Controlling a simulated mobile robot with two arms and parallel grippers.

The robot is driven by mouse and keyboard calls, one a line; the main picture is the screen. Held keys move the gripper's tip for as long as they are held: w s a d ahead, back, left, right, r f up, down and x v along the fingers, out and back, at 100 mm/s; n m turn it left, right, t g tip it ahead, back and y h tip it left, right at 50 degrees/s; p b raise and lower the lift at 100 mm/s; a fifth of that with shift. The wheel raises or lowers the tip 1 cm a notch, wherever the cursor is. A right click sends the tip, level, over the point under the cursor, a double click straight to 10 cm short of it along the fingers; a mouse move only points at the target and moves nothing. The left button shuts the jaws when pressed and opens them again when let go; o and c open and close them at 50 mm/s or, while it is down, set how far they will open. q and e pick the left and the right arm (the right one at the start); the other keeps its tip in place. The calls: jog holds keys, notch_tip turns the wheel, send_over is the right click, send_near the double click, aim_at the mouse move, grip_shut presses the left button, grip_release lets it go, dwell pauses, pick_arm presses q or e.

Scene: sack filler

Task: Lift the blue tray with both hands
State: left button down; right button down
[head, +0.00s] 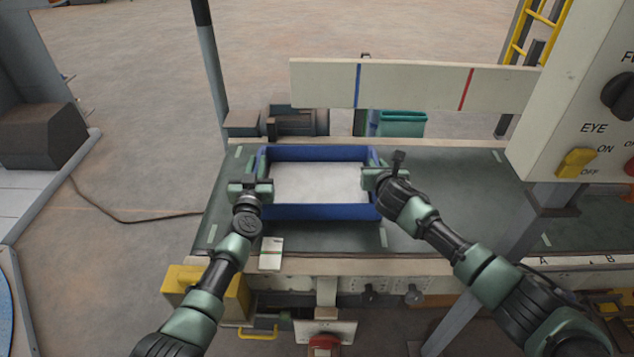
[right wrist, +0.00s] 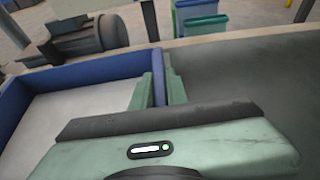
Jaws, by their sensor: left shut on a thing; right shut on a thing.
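The blue tray (head: 318,212) is a shallow rectangular tray with a pale inside, at the conveyor's near-left part in the head view. My left gripper (head: 262,186) is shut on its left wall, and my right gripper (head: 374,178) is shut on its right wall. In the right wrist view, the fingers of my right gripper (right wrist: 158,92) straddle the blue wall of the tray (right wrist: 95,72). The left fingertips are small and partly hidden in the head view. I cannot tell whether the tray touches the belt.
The dark green conveyor belt (head: 450,185) is clear to the right. A cream board (head: 415,86) with blue and red marks stands behind the tray. A control box (head: 580,110) overhangs at right. A motor (head: 295,121) and a teal bin (head: 402,123) are behind.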

pick_arm(q)
jog(key=shift+r, duration=0.2)
pick_arm(e)
jog(key=shift+r, duration=0.15)
